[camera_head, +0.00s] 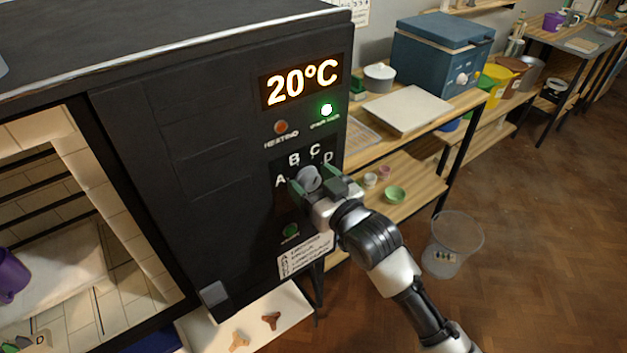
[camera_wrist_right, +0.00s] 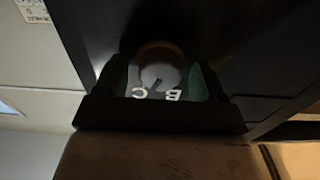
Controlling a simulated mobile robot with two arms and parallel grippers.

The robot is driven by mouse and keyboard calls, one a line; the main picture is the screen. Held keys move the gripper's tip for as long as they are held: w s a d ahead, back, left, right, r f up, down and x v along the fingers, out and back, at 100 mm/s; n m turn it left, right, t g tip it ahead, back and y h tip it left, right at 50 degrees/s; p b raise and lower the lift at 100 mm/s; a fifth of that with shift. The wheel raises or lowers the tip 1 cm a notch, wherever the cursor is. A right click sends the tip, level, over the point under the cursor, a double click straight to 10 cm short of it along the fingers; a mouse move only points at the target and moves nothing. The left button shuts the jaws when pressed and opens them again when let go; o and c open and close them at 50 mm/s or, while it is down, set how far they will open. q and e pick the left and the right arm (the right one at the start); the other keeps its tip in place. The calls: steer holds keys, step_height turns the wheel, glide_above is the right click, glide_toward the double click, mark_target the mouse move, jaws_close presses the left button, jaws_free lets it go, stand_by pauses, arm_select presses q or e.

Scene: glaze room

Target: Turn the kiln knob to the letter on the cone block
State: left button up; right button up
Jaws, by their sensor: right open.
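The grey kiln knob (camera_head: 309,177) is on the black kiln front, below an arc of white letters A, B, C and D. My right gripper (camera_head: 315,185) is at the knob, its green-padded fingers open on either side of it. In the right wrist view the knob (camera_wrist_right: 158,73) sits between the open fingers (camera_wrist_right: 158,84); I cannot tell if they touch it. A dark mark on the knob points towards the upside-down C and B, its exact letter unclear. The cone block (camera_head: 38,340) inside the kiln at the lower left appears to show a D. My left gripper is out of view.
The kiln display (camera_head: 300,82) reads 20°C, with a lit green lamp (camera_head: 326,109) beneath. A purple cup (camera_head: 12,276) stands inside the open kiln chamber. A wooden shelf (camera_head: 420,190) and a clear bin (camera_head: 452,245) are to the right.

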steer(key=c, duration=0.8)
steer(key=shift+o, duration=0.2)
steer(key=shift+r+m+p, duration=0.1)
steer(key=shift+m+p, duration=0.75)
steer(key=shift+m, duration=0.15)
steer(key=shift+m+p, duration=0.75)
steer(key=shift+m, duration=0.45)
steer(key=shift+d+m+p, duration=0.15)
steer(key=shift+m+p, duration=0.8)
steer(key=shift+m, duration=1.35)
steer(key=shift+f, duration=0.2)
steer(key=o, duration=0.8)
steer(key=shift+w, duration=0.1)
steer(key=shift+c, duration=0.2)
